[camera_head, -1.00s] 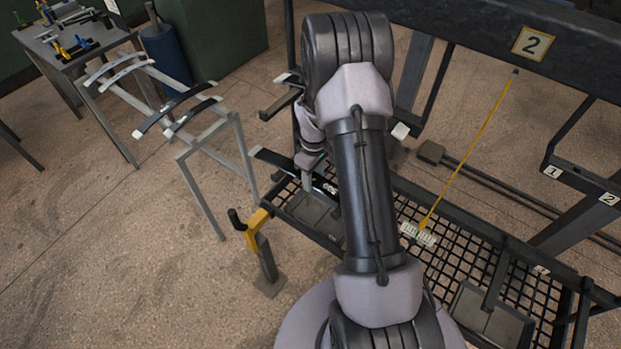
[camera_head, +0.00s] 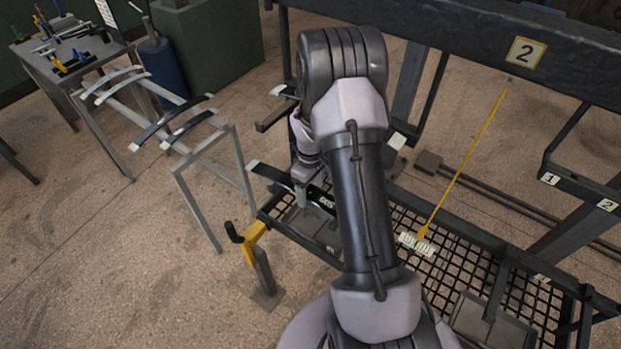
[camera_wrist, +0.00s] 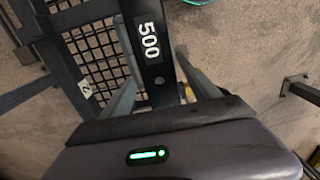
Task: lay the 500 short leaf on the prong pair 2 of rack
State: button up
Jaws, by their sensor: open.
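The 500 short leaf is a black strip with a white 500 marking; in the head view (camera_head: 272,174) it stretches across the left end of the mesh tray, its right part hidden behind my arm. In the wrist view the leaf (camera_wrist: 148,25) runs up the middle, number facing the camera. My gripper (camera_head: 301,195) is at the leaf in the head view, mostly behind my arm. In the wrist view my open gripper (camera_wrist: 158,75) has one finger on each side of the leaf. The rack (camera_head: 560,175) shows prong labels 1 and 2. I cannot tell what bears the leaf.
A grey stand (camera_head: 205,150) with several curved leaves is at left. A yellow-topped post (camera_head: 252,240) stands near the tray's left corner. A yellow cord with a white tag (camera_head: 416,243) hangs over the mesh tray (camera_head: 455,268). Open floor lies at lower left.

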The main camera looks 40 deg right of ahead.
aim_at(310, 192)
notch_tip(310, 192, up, 17)
jog(key=p, duration=0.3)
jog(key=shift+w, duration=0.15)
